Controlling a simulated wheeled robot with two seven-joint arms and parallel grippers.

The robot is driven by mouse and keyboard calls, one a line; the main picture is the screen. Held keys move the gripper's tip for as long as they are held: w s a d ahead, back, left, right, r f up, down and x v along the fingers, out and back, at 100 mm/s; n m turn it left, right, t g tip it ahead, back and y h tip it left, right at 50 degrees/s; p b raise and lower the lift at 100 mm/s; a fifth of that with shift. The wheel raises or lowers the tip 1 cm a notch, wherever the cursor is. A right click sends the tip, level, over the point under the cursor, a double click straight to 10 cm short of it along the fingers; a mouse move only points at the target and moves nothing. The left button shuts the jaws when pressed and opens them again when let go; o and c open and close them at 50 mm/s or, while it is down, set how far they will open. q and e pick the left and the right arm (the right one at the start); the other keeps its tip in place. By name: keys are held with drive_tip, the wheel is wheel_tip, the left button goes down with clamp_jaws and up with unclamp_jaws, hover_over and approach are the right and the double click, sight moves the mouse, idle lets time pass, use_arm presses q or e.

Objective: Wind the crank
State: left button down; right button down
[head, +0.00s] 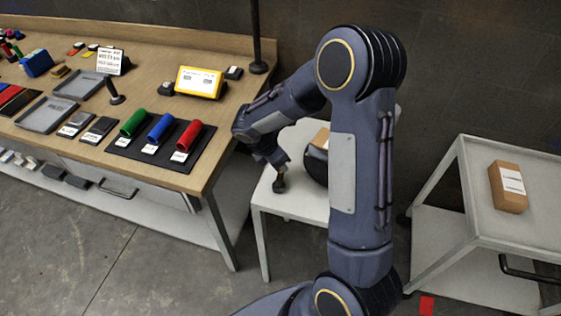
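One of my arms rises from the bottom of the head view, its lowest link coming from the lower left, so I take it as my left. It bends at the top and reaches down to the left. My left gripper (279,181) is low over the small white table (288,207). Its fingers are small and dark, and I cannot tell whether they hold anything. A dark rounded thing (315,166) stands on that table, mostly hidden behind my arm. I cannot make out a crank handle clearly. My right gripper is not in view.
A wooden bench (60,133) at left holds green, blue and red cylinders (160,128), grey trays (47,115) and a yellow display (199,82). A grey cart (530,218) at right carries a brown box (508,187). The floor at lower left is clear.

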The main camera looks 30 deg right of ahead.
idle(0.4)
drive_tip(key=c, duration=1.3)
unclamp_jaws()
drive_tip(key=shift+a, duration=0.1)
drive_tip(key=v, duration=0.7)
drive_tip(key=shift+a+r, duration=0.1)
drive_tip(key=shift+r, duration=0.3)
